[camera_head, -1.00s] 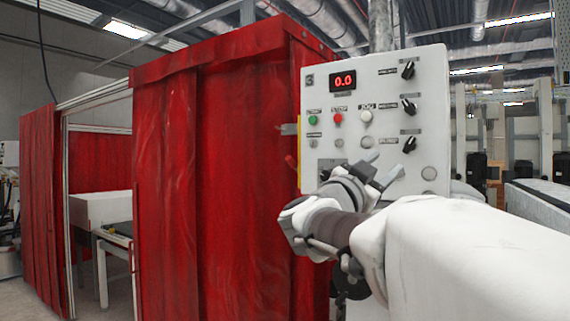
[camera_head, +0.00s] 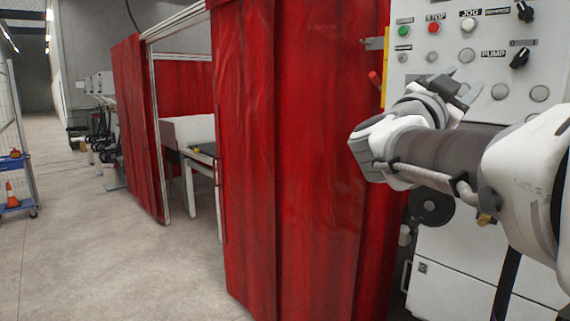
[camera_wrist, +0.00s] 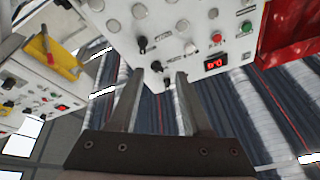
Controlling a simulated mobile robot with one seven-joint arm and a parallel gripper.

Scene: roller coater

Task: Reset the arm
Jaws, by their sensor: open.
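My arm reaches in from the right in the head view, its gripper (camera_head: 462,86) in front of the lower part of a white control panel (camera_head: 493,48). In the wrist view my gripper (camera_wrist: 158,76) has two straight grey fingers standing well apart with nothing between them. The panel (camera_wrist: 190,16) appears upside down there, beyond the fingertips, with knobs, buttons and a red lit display (camera_wrist: 216,63). I cannot tell whether a finger touches the panel.
Red curtains (camera_head: 290,150) hang just left of the panel, around a frame with a white-topped table (camera_head: 188,130) inside. A blue cart (camera_head: 16,185) with an orange cone stands at the far left. The concrete floor (camera_head: 100,255) between is clear. A yellow-marked cabinet (camera_wrist: 60,62) shows in the wrist view.

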